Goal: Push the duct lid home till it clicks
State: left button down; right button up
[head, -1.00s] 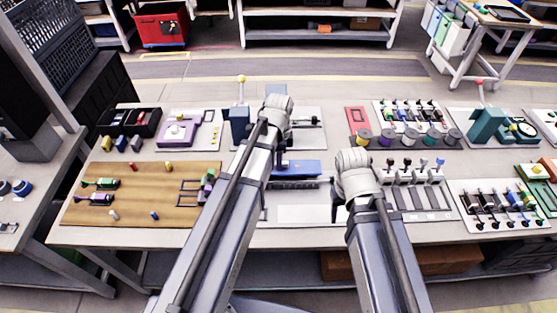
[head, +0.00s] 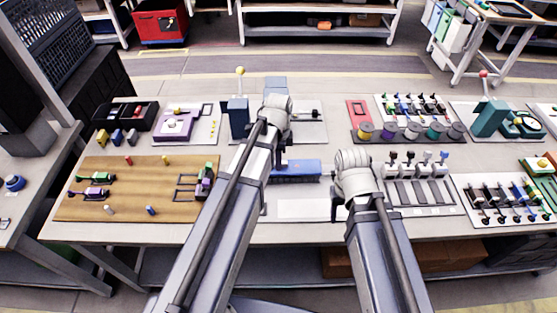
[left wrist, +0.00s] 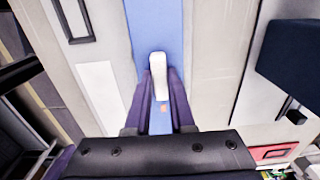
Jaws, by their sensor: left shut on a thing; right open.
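The blue duct lid (head: 300,166) is a long flat strip lying left to right over the slotted duct (head: 298,180) at the middle of the table. In the left wrist view the lid (left wrist: 152,25) runs away from me, with a white grip (left wrist: 158,66) on top. My left gripper (head: 281,163) is over the lid's left part, its fingers (left wrist: 159,88) shut on the white grip. Its arm hides the lid's left end. I cannot tell whether the lid is fully seated. My right gripper (head: 342,210) is open and empty, in front and to the right of the duct.
A white plate (head: 300,208) lies in front of the duct. A wooden board (head: 130,205) with small tools is to the left. A row of levers (head: 415,165) stands to the right; a dark blue block (head: 238,118) stands behind.

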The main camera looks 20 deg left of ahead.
pick_arm(q)
jog(key=shift+f+b, duration=0.7)
jog(key=shift+f, duration=0.05)
pick_arm(e)
jog(key=shift+f, duration=0.75)
dwell(0.5)
pick_arm(q)
jog(key=c, duration=0.7)
grip_release()
jog(key=shift+r, duration=0.1)
notch_tip(320, 180, up, 8)
jog(key=p, duration=0.8)
pick_arm(e)
notch_tip(320, 180, up, 8)
pick_arm(q)
jog(key=shift+f, duration=0.2)
pick_arm(e)
jog(key=shift+f, duration=0.15)
